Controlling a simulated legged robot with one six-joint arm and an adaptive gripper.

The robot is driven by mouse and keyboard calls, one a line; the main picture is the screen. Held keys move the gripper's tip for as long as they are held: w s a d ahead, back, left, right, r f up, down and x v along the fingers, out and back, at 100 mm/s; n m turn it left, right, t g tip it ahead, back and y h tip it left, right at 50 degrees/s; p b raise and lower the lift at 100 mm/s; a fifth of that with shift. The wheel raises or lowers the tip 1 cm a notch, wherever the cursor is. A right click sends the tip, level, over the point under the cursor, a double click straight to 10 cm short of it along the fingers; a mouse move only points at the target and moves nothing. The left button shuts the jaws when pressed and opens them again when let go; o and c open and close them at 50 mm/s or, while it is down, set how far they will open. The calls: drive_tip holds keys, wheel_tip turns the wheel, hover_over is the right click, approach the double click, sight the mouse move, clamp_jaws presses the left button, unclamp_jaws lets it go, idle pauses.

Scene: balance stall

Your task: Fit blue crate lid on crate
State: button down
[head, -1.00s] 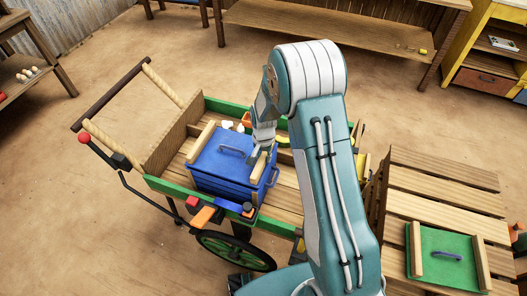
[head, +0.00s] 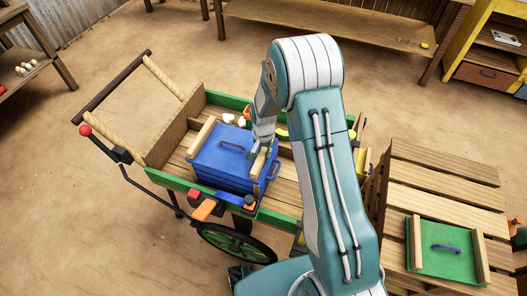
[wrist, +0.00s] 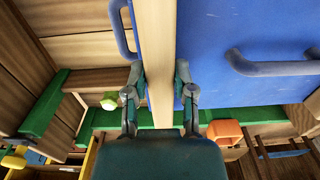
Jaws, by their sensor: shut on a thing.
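The blue lid (head: 222,150) has a curved blue handle and a pale wooden batten along each of two opposite sides. It lies over the blue crate (head: 222,181) on the cart. I cannot tell whether it is fully seated. My gripper (head: 261,150) comes down at the lid's right side. In the wrist view my gripper (wrist: 159,85) is shut on the wooden batten (wrist: 158,40), one finger on each face. The lid (wrist: 215,25) and its handle (wrist: 270,66) lie right of the batten. A blue crate handle (wrist: 121,28) shows left of it.
The cart has a green-edged wooden bed (head: 288,188) with small items around the crate. A slatted wooden stand (head: 440,180) at right bears a green lid (head: 447,262) with battens. A wooden shelf (head: 320,30) stands behind. Bare ground surrounds the cart.

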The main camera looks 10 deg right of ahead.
drive_tip(key=shift+d+r, duration=0.1)
drive_tip(key=shift+d, duration=0.05)
idle(0.4)
drive_tip(key=shift+c, duration=1.8)
unclamp_jaws()
wheel_tip(320, 180, up, 12)
drive_tip(key=s+d+r+n+t, duration=0.1)
drive_tip(key=s+r, duration=0.4)
drive_tip(key=r, duration=0.3)
drive_tip(key=s+r+n+t, duration=0.2)
drive_tip(key=s+r, duration=0.3)
drive_tip(key=r, duration=0.3)
drive_tip(key=s+r+n+t, duration=0.1)
drive_tip(key=s+r, duration=0.2)
drive_tip(key=s, duration=0.5)
drive_tip(key=s+r+n+t, duration=0.1)
drive_tip(key=s+r+n, duration=0.1)
drive_tip(key=s, duration=0.6)
drive_tip(key=shift+s+d+r+n+t, duration=0.3)
drive_tip(key=shift+d+r, duration=0.1)
drive_tip(key=shift+r, duration=0.2)
